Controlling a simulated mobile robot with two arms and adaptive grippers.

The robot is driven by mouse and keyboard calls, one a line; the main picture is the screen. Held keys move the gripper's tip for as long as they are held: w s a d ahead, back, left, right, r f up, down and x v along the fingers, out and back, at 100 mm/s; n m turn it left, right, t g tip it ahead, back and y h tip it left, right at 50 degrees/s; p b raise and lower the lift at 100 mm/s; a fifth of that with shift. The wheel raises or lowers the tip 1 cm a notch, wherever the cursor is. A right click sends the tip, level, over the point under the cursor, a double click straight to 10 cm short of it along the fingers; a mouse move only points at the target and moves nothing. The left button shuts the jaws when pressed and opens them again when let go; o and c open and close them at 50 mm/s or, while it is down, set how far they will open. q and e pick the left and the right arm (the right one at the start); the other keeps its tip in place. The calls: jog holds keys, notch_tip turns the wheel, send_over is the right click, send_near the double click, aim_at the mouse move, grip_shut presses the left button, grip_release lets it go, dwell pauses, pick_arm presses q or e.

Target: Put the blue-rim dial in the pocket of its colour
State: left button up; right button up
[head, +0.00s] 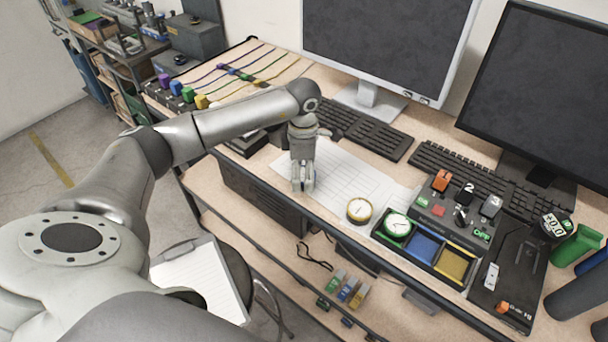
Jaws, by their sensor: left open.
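My left gripper (303,184) points down, open, over the white paper sheet (335,178) on the bench. Its fingers look close together from this angle, and I see nothing between them. I cannot make out a blue-rim dial anywhere. A dial with a yellowish rim (359,210) lies face up at the sheet's front edge, right of the gripper. The black tray (409,252) has three coloured pockets. A green-rim dial (397,225) sits in the green one at the left. The blue pocket (423,245) and the yellow pocket (452,265) are empty. My right gripper is out of view.
A control box with switches (452,208) stands right behind the tray. Keyboards (370,133) and monitors (388,45) fill the back. A black panel (506,290) lies right of the tray. Coloured blocks with cables (182,93) lie at the left.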

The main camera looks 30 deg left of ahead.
pick_arm(q)
jog(key=c, duration=1.2)
jog(key=shift+o, duration=0.2)
jog(key=shift+r, duration=0.1)
